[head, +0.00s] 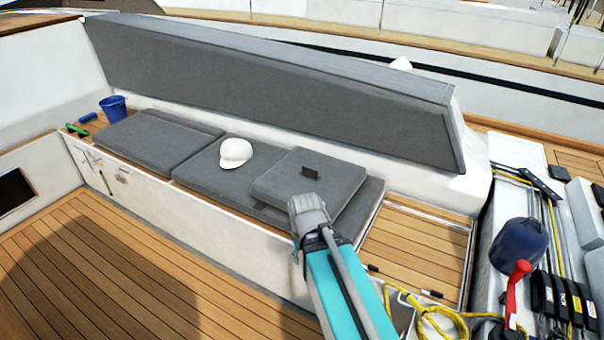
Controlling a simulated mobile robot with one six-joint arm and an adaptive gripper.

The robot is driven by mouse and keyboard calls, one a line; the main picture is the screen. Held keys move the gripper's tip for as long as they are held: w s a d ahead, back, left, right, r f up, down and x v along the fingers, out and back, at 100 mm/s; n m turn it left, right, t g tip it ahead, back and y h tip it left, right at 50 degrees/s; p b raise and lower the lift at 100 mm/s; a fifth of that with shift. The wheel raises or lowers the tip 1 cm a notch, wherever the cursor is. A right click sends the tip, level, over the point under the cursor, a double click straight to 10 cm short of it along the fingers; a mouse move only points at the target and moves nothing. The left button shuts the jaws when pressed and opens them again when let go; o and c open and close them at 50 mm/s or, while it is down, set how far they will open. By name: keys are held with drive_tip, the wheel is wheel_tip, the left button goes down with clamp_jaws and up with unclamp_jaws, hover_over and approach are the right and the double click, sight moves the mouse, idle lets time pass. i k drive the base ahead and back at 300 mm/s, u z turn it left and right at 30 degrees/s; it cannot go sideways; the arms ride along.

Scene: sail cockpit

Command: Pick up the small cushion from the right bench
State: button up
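The small grey cushion (283,184) lies flat on the longer grey bench pad (203,175), near the bench's right end. The arm's end hides part of the cushion's near side.
A white cap (236,153) lies on the pad left of the cushion. A blue bucket (114,108) stands at the bench's far left. A tall grey backrest (250,85) rises behind. Yellow rope (440,323) and a dark blue bag (519,245) lie right. The wooden floor (110,275) is clear.

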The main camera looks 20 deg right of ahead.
sight(303, 170)
drive_tip(key=z, duration=0.2)
drive_tip(key=i, duration=1.25)
drive_tip(key=z, duration=0.2)
